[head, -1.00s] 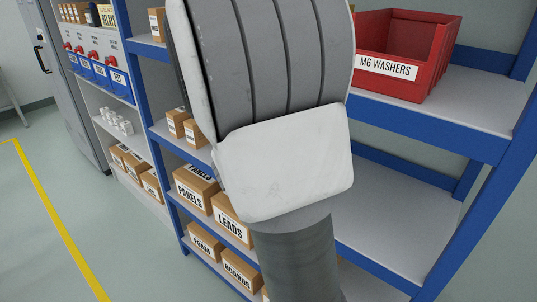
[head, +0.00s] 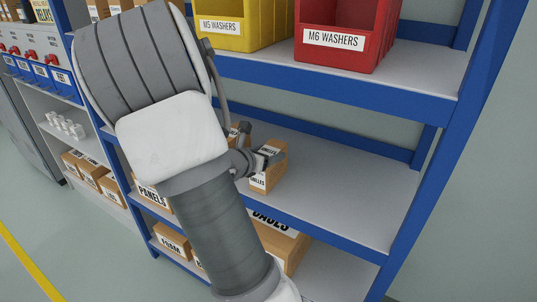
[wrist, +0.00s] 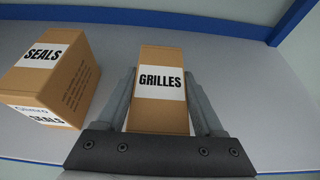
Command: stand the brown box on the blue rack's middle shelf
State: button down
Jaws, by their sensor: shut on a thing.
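My gripper (wrist: 160,76) is shut on a brown box (wrist: 160,112) labelled GRILLES, with one finger along each side. In the head view the held box (head: 270,165) looks upright, over or on the grey shelf (head: 345,185) of the blue rack (head: 400,102), one level below the coloured bins. I cannot tell whether its base touches the shelf. My arm hides much of the rack's left part in the head view.
A SEALS box (wrist: 55,75) stands close to the left of the held box, with a narrow gap. The shelf to the right is bare. Above are a red bin (head: 335,42) and a yellow bin (head: 230,32).

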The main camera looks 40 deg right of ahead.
jog(key=shift+f, duration=0.15)
grip_release()
